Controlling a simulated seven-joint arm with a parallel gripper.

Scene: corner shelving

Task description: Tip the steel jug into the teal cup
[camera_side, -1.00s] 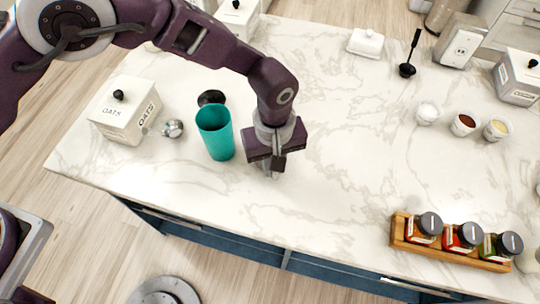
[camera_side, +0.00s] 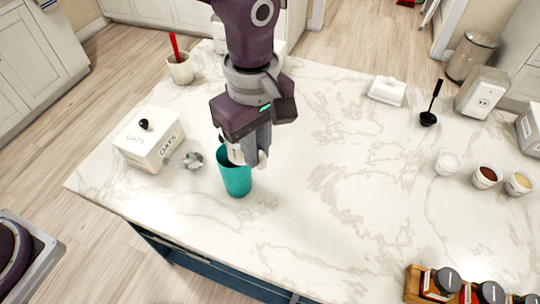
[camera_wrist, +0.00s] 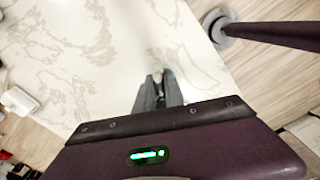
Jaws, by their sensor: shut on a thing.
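The teal cup (camera_side: 236,181) stands upright near the left front of the marble counter in the side view. My gripper (camera_side: 249,158) points down at the cup's mouth, its fingers overlapping the rim in the picture. It is shut on a small, shiny, pale piece that shows between the fingertips in the wrist view (camera_wrist: 159,87). I take this piece for the steel jug; its shape is mostly hidden by the fingers. Whether it tilts or touches the cup I cannot tell. A separate small silver object (camera_side: 193,161) lies left of the cup.
A white OATS box (camera_side: 148,140) stands left of the cup. A pale pot with a red handle (camera_side: 180,68) is behind it. Small bowls (camera_side: 485,176) and a wooden rack (camera_side: 415,285) of jars are at the right. The middle of the counter is clear.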

